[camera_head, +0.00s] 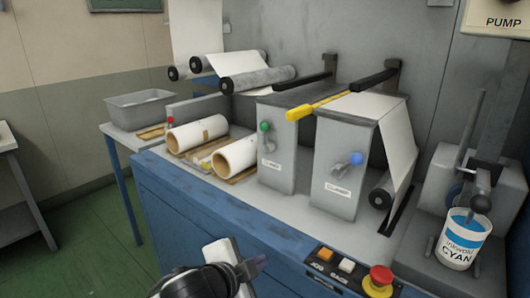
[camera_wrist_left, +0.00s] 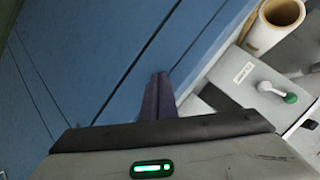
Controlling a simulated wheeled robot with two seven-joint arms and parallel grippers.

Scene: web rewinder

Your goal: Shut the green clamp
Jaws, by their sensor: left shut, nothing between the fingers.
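The green clamp is a short pale lever with a green knob (camera_head: 264,126) on the front face of a grey box (camera_head: 284,165) with a white label. In the head view its knob stands at the upper left of that face, above the pivot. The green knob also shows at the right of the left wrist view (camera_wrist_left: 290,98), clear of my fingers. My left gripper (camera_head: 256,263) is at the bottom of the head view, in front of the blue cabinet and below the green clamp. Its fingers (camera_wrist_left: 160,95) are shut and empty. My right gripper is not in view.
A second grey box with a blue-knobbed lever (camera_head: 356,158) stands to the right. Cardboard cores (camera_head: 236,156) lie to the left. A yellow-handled bar (camera_head: 318,103) juts above the boxes. A red stop button (camera_head: 380,278) and an ink can (camera_head: 464,240) are at right.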

